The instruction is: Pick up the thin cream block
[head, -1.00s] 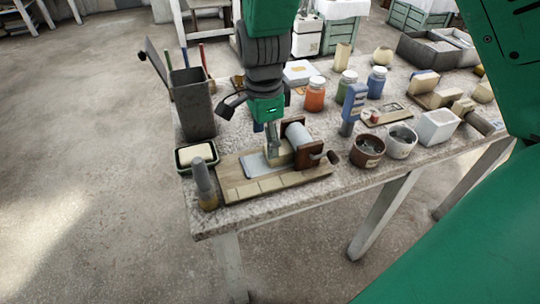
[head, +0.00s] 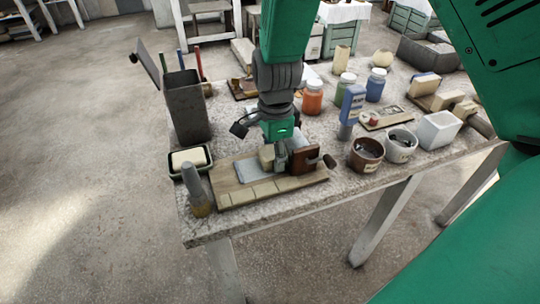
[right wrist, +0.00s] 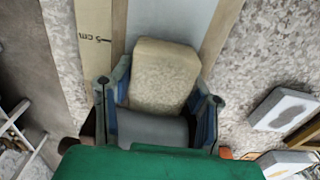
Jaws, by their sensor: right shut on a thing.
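A pale cream block (right wrist: 163,75) sits between the blue-grey fingers of my right gripper (right wrist: 160,105) in the right wrist view. In the head view, the right gripper (head: 281,153) is low over the wooden board (head: 235,192), and the block (head: 266,156) shows at its left side. The right gripper is shut on this block. A grey curved surface lies close behind the block in the wrist view; I cannot tell what it is. Whether the block is clear of the board is unclear. My left gripper is not in view.
A brown wooden stand (head: 304,159) is close to the right of the gripper. A dark bin (head: 186,105) and a black tray with a pale bar (head: 189,160) are at the left. Jars, a brown cup (head: 366,155) and other cream blocks (head: 424,84) stand at the right.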

